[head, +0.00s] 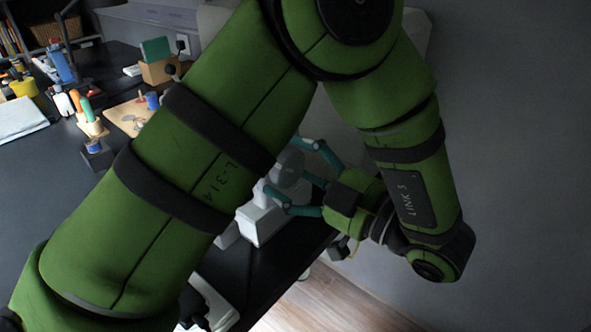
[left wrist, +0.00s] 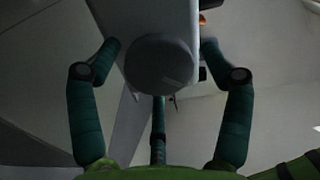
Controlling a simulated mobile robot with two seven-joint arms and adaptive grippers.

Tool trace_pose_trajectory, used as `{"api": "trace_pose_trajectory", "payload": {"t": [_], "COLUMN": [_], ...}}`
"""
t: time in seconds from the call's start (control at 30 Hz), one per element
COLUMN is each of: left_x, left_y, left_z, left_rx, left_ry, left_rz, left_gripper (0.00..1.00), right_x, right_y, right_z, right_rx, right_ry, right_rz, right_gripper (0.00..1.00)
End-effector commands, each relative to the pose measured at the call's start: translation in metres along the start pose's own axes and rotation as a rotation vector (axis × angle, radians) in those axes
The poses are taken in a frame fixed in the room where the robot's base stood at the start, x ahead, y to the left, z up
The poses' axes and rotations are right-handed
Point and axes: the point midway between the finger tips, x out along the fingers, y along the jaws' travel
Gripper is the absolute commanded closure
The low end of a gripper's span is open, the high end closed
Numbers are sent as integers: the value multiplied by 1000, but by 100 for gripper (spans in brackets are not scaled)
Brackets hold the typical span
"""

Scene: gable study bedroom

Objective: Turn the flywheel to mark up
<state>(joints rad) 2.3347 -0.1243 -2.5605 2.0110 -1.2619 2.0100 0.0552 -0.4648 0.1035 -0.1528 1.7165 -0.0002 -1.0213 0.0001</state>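The flywheel (head: 290,166) is a grey disc on the end of a white machine (head: 262,222) on the dark desk, partly hidden behind my arm in the head view. In the left wrist view the flywheel (left wrist: 160,62) faces the camera as a plain dark grey round face. My left gripper (head: 287,168), with teal fingers, is open around the flywheel. In the left wrist view its fingers (left wrist: 160,48) stand on either side, with gaps to the rim. A third finger shows below the wheel. My right gripper is not in view.
The dark desk (head: 30,215) carries a wooden board (head: 125,115), pen holders, a yellow pot (head: 24,87) and papers (head: 20,118) at the left. A grey wall (head: 520,150) stands at the right. Wood floor (head: 325,300) shows below the desk edge.

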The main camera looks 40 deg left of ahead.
Motion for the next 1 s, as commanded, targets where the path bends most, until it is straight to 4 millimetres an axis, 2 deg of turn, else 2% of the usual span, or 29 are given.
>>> {"api": "trace_pose_trajectory", "payload": {"t": [0.03,0.07,0.1,0.57,1.0], "left_x": [0,0,0,0,1], "left_y": [0,0,0,0,2], "left_z": [0,0,0,-2,-2], "left_rx": [0,0,0,63,406], "left_ry": [0,0,1,7,8], "left_rz": [0,0,0,0,-1], "left_gripper": [51,63,71,71,71], "right_x": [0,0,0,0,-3], "right_y": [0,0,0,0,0], "right_z": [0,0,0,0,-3], "right_rx": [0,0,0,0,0], "right_ry": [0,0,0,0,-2], "right_rz": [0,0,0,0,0], "right_gripper": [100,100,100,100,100]}}
